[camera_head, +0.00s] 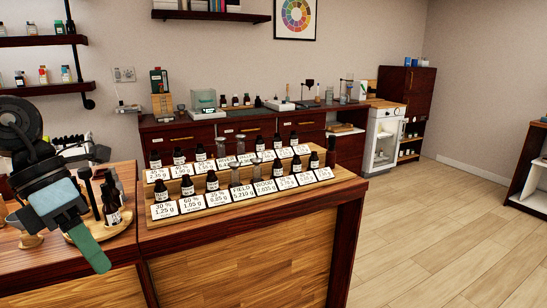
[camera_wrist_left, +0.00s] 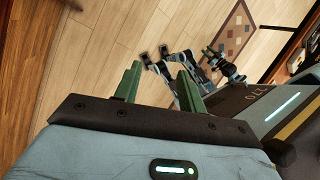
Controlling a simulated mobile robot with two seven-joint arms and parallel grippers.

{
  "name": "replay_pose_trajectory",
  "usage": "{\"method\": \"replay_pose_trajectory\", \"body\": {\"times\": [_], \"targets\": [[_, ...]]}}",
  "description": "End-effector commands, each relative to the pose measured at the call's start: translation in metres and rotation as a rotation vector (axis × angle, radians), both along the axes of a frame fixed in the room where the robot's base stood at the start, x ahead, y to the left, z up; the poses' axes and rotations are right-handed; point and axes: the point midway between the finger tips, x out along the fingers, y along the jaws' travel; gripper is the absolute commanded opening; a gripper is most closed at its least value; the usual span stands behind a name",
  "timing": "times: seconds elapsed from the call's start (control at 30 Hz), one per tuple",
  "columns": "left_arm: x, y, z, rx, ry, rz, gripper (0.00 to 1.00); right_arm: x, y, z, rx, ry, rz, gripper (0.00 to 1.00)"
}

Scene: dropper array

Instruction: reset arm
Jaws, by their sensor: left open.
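My left gripper (camera_head: 88,245) comes in from the left in the head view, over the left end of the wooden counter, its green fingertips pointing down. In the left wrist view its two green fingers (camera_wrist_left: 160,85) stand apart with nothing between them. It is open and empty. It hangs in front of a round wooden tray and a dark dropper bottle (camera_head: 112,214), partly covering the tray; I cannot tell if it touches them. My right gripper does not show in the head view. Small dark arm parts in the left wrist view are too small to read.
A stepped wooden rack (camera_head: 338,183) with several dropper bottles and white percentage cards stands on the counter, right of my left gripper. A back counter (camera_head: 165,130) holds a scale and bottles. Wooden floor (camera_head: 430,235) lies open at right.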

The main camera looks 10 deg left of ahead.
Motion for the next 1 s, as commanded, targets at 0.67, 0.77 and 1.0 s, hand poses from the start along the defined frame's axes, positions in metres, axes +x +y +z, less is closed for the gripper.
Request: {"method": "replay_pose_trajectory", "body": {"times": [0.67,0.77,1.0], "targets": [[0.012,0.018,-0.143,-1.095,0.202,0.97,0.41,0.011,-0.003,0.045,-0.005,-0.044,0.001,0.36],[0.002,0.023,-0.173,-1.201,0.255,1.169,0.41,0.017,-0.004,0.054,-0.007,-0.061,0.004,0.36],[-0.043,0.021,-0.253,-1.378,0.419,1.676,0.41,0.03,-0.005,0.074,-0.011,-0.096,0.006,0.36]]}}
